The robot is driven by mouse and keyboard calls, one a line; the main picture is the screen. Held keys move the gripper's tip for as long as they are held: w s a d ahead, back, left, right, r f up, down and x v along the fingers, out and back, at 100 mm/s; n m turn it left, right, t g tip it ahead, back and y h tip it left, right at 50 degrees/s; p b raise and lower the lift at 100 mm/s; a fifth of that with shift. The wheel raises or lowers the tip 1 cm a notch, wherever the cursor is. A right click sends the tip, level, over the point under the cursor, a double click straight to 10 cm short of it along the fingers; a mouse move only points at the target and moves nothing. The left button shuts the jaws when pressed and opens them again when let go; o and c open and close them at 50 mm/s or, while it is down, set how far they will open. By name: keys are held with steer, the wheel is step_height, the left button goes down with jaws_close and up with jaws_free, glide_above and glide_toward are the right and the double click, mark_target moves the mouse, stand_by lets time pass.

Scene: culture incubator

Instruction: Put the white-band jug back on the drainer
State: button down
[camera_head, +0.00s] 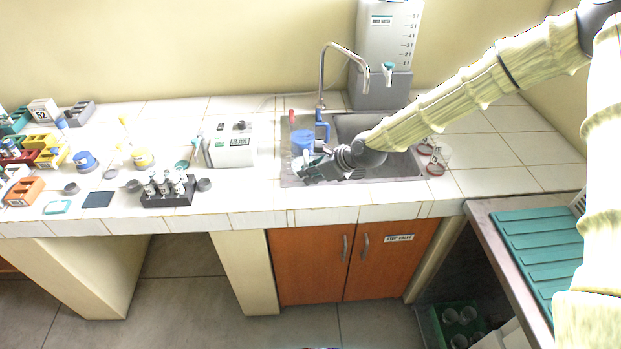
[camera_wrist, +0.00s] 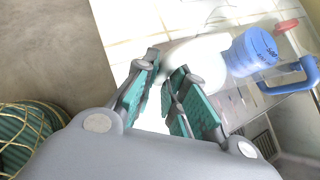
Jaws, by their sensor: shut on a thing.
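The jug shows in the head view as a blue body (camera_head: 302,140) with a blue handle, over the left part of the sink. In the wrist view its blue part (camera_wrist: 254,52) has dark markings, and a pale white part (camera_wrist: 198,54) adjoins it on the finger side. My gripper (camera_head: 308,170) is at the sink's front left, close below the jug. In the wrist view my gripper (camera_wrist: 163,80) has its teal-padded fingers close together at the white part; the exact contact is hidden. A teal ribbed surface (camera_head: 538,250), which looks like the drainer, lies empty at the right.
The grey sink (camera_head: 405,167) has a tall curved tap (camera_head: 322,70) behind it. A rinse water tank (camera_head: 385,85) stands at the back. Clear glassware with red rims (camera_head: 436,168) stands right of the sink. A dark vial rack (camera_head: 168,194) and a white device (camera_head: 232,148) stand left.

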steer(key=shift+f+p, duration=0.5)
steer(key=shift+f, duration=0.85)
steer(key=shift+f, duration=0.15)
steer(key=c, duration=1.5)
jaws_free()
steer(key=shift+r, duration=0.2)
steer(key=shift+b+v, duration=1.45)
steer(key=shift+v, duration=4.55)
